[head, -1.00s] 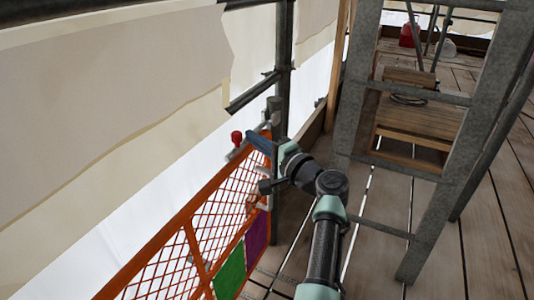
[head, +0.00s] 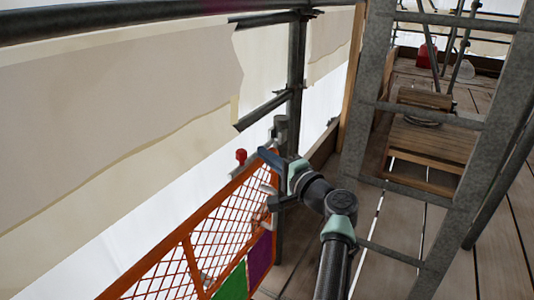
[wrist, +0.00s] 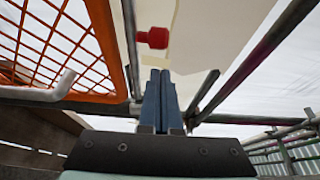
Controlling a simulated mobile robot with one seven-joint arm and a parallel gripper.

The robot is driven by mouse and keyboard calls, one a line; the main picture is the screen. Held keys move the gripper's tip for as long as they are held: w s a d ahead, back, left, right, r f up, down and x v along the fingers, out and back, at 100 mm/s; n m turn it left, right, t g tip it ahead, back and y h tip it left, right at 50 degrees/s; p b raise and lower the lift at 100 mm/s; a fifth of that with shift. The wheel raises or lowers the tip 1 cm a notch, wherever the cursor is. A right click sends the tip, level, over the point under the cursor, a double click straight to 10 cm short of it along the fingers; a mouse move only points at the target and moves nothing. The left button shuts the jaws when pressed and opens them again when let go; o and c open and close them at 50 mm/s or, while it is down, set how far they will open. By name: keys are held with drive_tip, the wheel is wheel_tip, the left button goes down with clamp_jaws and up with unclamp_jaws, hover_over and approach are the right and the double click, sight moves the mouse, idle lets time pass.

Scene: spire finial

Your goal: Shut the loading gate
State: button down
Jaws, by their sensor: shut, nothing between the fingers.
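The loading gate (head: 190,240) is an orange frame with orange mesh, with green and purple panels low on it, at the lower left of the head view. Its far upper corner lies close to a dark upright post (head: 296,75); I cannot tell whether they touch. The gate's mesh also shows at the upper left of the wrist view (wrist: 55,45). A red knob (head: 241,155) stands by the gate's top rail and shows ahead of my fingers in the wrist view (wrist: 152,38). My gripper (head: 264,154) is shut and empty, with blue fingers beside that far upper corner.
A grey metal ladder frame (head: 360,130) stands right of my arm. A wooden hatch or step (head: 425,150) lies behind it. Cream sheeting (head: 120,110) and dark rails run along the left. Plank floor (head: 500,230) extends to the right.

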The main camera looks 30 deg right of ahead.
drive_tip(key=s+d+p, duration=0.3)
drive_tip(key=s+p, duration=0.1)
drive_tip(key=s, duration=0.6)
drive_tip(key=shift+d, duration=0.35)
drive_tip(key=w+a+r+n+t+h+p, duration=0.15)
drive_tip(key=a+r+n, duration=0.5)
drive_tip(key=r, duration=0.65)
drive_tip(key=a+r+n+t+h+p, duration=0.1)
drive_tip(key=a+r+n+p, duration=0.25)
drive_tip(key=a+r, duration=0.7)
drive_tip(key=s+a+r+n+t+p, duration=0.1)
drive_tip(key=s+a+r+n+t, duration=0.1)
drive_tip(key=s+a+r, duration=0.45)
drive_tip(key=s+a+r+n+t, duration=0.25)
drive_tip(key=s+r, duration=0.45)
drive_tip(key=r, duration=0.4)
drive_tip(key=s+a+r+n+t+p, duration=0.1)
drive_tip(key=s+a+r+n+t, duration=0.15)
drive_tip(key=s+a+r, duration=0.4)
wheel_tip(320, 180, up, 38)
drive_tip(key=w+d+p, duration=0.1)
drive_tip(key=d+p, duration=0.1)
drive_tip(key=p, duration=3.5)
drive_tip(key=shift+r+m, duration=0.2)
drive_tip(key=shift+m, duration=0.2)
drive_tip(key=shift+w+d, duration=0.1)
